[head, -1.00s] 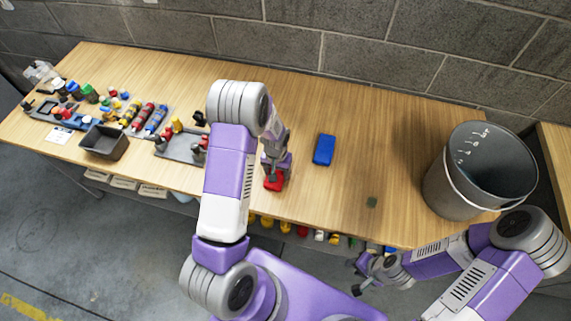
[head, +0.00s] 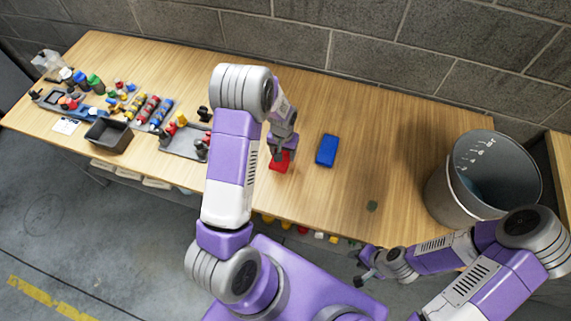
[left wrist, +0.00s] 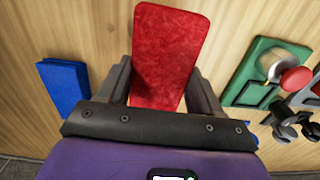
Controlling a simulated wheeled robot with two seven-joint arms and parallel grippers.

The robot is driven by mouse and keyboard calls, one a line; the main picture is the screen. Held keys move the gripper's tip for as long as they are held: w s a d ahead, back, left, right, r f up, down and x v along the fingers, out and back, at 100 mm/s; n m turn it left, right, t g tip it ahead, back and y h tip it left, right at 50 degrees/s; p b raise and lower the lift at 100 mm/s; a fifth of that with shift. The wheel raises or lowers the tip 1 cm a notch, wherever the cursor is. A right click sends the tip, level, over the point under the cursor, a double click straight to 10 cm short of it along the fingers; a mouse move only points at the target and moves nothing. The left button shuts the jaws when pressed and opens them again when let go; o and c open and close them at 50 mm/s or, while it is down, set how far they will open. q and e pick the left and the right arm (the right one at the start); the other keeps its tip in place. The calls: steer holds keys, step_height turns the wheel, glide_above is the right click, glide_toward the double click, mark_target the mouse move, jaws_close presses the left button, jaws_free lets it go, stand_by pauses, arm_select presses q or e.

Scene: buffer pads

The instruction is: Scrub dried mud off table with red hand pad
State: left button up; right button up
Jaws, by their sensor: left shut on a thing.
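The red hand pad (head: 281,162) is in the fingers of my left gripper (head: 280,152), near the middle of the wooden table (head: 340,95). In the left wrist view, the red pad (left wrist: 168,55) stands out between the two dark fingers (left wrist: 160,85), which are shut on it. I cannot tell whether the pad touches the table. A small dark greenish patch (head: 372,206), which looks like the dried mud, lies near the table's front edge, right of the pad. My right gripper (head: 364,268) hangs in front of the table edge; its fingers are too small to read.
A blue pad (head: 326,150) lies just right of the red pad and also shows in the left wrist view (left wrist: 62,88). A grey bucket (head: 440,190) stands at the right end. A dark bin (head: 108,136) and several tools and bottles fill the left side.

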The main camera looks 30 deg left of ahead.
arm_select(q)
steer(key=shift+r+p, duration=1.05)
steer(key=shift+r, duration=0.75)
steer(key=shift+d, duration=0.1)
